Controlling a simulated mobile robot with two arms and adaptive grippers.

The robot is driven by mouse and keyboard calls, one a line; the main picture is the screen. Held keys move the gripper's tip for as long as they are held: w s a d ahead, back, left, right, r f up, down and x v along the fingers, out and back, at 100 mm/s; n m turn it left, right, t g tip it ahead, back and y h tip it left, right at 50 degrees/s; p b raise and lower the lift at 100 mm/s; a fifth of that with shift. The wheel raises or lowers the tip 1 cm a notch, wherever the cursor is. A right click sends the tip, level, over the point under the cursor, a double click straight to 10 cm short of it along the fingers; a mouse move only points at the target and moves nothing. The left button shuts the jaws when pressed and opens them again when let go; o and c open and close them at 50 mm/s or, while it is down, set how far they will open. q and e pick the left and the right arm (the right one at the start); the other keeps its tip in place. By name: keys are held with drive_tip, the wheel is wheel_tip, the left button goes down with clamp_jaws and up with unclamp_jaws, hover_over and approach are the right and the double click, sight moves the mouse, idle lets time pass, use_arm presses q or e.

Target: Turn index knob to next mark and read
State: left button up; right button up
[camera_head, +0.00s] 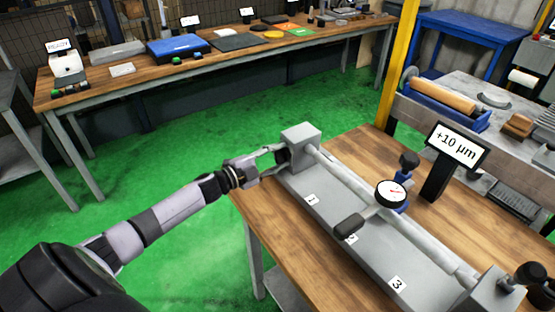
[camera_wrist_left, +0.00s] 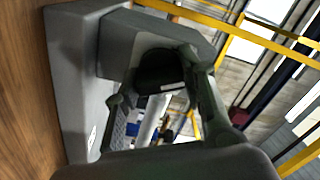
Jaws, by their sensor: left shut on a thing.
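A grey bench fixture (camera_head: 330,235) on the wooden table carries a long round shaft (camera_head: 345,178) between two end blocks. Its base bears labels 1, 2 and 3. My left gripper (camera_head: 279,156) is at the far-left end block (camera_head: 300,137), shut on the dark index knob on its side. In the left wrist view, the black knob (camera_wrist_left: 160,70) sits between the fingers. The knob's marks are hidden or too small to tell. A dial gauge (camera_head: 391,193) with a red needle stands over the shaft. The display (camera_head: 458,147) reads +10 µm. My right gripper is not in view.
A black handle (camera_head: 348,226) juts from the fixture near label 2. Black knobs (camera_head: 530,273) are at the near-right end block. A yellow post (camera_head: 398,65) stands behind the table. A long workbench (camera_head: 140,88) with several items is at the back. Green floor between is clear.

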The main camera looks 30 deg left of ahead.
use_arm(q)
drive_tip(key=shift+m, duration=0.6)
drive_tip(key=o, duration=1.1)
drive_tip(key=shift+s+a+f, duration=0.1)
drive_tip(key=shift+s+a, duration=0.05)
drive_tip(key=shift+s, duration=0.15)
drive_tip(key=v, duration=1.1)
drive_tip(key=shift+s+a, duration=0.1)
drive_tip(key=shift+s, duration=0.05)
